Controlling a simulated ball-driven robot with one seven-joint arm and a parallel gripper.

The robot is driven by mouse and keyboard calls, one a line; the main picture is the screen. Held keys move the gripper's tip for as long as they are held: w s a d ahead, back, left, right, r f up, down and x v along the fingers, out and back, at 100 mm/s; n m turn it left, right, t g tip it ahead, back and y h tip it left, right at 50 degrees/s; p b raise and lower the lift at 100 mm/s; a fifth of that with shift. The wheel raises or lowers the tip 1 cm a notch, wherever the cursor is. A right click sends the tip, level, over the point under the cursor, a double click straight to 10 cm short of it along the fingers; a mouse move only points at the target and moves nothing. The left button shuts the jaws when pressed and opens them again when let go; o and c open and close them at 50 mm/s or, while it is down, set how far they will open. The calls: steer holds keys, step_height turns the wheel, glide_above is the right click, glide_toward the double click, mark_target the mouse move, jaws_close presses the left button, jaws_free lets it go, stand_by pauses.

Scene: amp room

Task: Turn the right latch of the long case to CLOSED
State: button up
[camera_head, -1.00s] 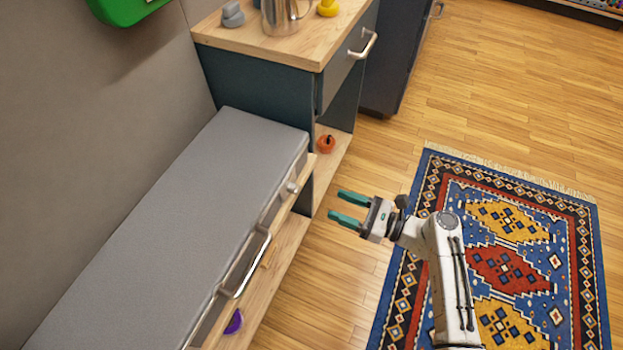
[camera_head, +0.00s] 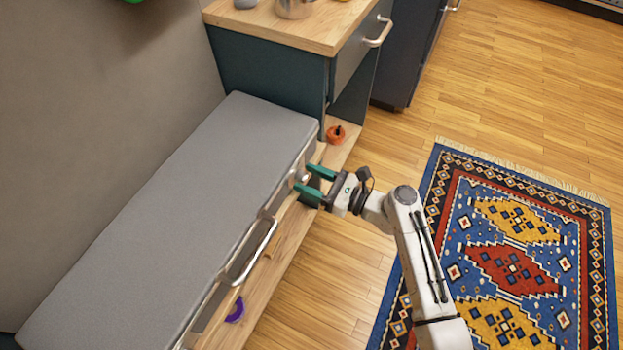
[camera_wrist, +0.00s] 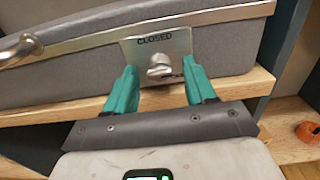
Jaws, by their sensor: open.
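The long grey case (camera_head: 172,212) lies on a low wooden shelf along the wall. Its right latch (camera_wrist: 159,66) is a silver knob on a metal plate marked CLOSED (camera_wrist: 154,40) above the knob. More dark lettering right of the knob is partly hidden by a finger, and I cannot tell exactly where the knob points. The latch also shows small in the head view (camera_head: 301,177). My gripper (camera_head: 309,181) is open, its teal fingertips at the case front. In the wrist view my gripper (camera_wrist: 159,75) has one finger on each side of the knob, apparently without gripping it.
The case's metal handle (camera_head: 252,254) sticks out left of the latch. A dark cabinet (camera_head: 268,75) with a wooden top stands beyond the case's right end. An orange object (camera_head: 336,134) and a purple one (camera_head: 236,311) sit on the low shelf. The patterned rug (camera_head: 515,255) is clear.

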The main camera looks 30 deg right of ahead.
steer(key=shift+c, duration=0.2)
jaws_close()
steer(key=shift+n, duration=0.3)
steer(key=shift+f+n+b, duration=0.1)
steer(key=shift+n+b, duration=3.55)
steer(key=shift+n, duration=4.95)
